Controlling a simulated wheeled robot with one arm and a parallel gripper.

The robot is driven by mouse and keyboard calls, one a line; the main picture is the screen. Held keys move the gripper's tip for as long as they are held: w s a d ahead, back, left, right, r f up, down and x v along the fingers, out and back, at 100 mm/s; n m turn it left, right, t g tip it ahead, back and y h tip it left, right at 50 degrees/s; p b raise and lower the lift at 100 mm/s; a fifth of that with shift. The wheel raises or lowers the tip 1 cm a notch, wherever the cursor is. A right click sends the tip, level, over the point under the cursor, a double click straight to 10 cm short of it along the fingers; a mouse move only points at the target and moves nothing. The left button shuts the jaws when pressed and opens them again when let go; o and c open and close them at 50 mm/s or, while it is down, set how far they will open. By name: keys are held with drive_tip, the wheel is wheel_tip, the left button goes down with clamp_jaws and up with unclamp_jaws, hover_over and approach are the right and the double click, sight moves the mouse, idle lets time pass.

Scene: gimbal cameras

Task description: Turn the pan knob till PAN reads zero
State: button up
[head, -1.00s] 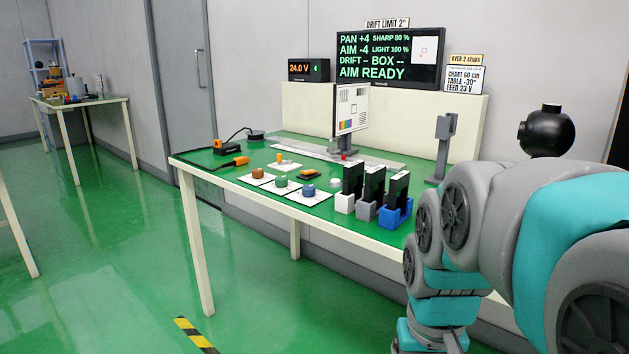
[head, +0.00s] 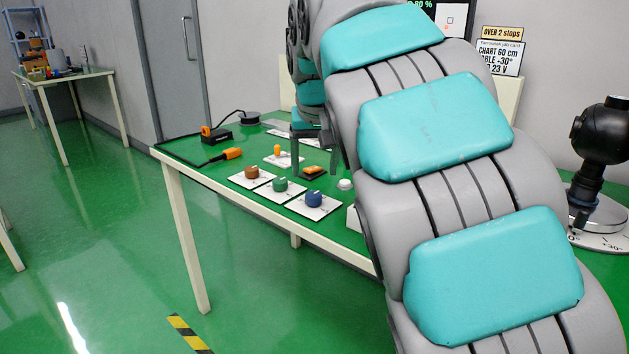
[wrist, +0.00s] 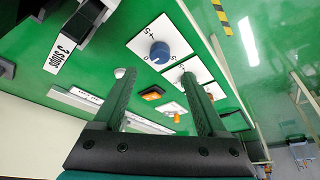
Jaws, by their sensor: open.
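Three knobs on white cards stand along the table's front edge: brown (head: 252,172), green (head: 280,184) and blue (head: 314,198). I cannot read which is the pan knob. In the wrist view the blue knob (wrist: 160,52) shows clearly on a marked scale, and the green one is partly behind a finger. My gripper (head: 316,168) points down over the table behind the knobs, open and empty. Its fingers (wrist: 155,76) are apart, touching no knob that I can see. The display (head: 455,20) is mostly hidden by my arm, so the PAN reading is out of sight.
An orange switch (head: 278,151) on a white card and a small black-and-orange block (head: 313,172) lie behind the knobs. Cabled orange-and-black devices (head: 217,135) are at the left. A black ball-shaped unit (head: 603,130) stands at the right.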

sight(314, 194)
drive_tip(key=shift+w+f, duration=0.1)
drive_tip(key=shift+f, duration=0.5)
drive_tip(key=x, duration=0.6)
drive_tip(key=shift+w+f+p, duration=0.1)
drive_tip(key=shift+f+p, duration=0.15)
drive_tip(key=shift+p, duration=0.1)
clamp_jaws()
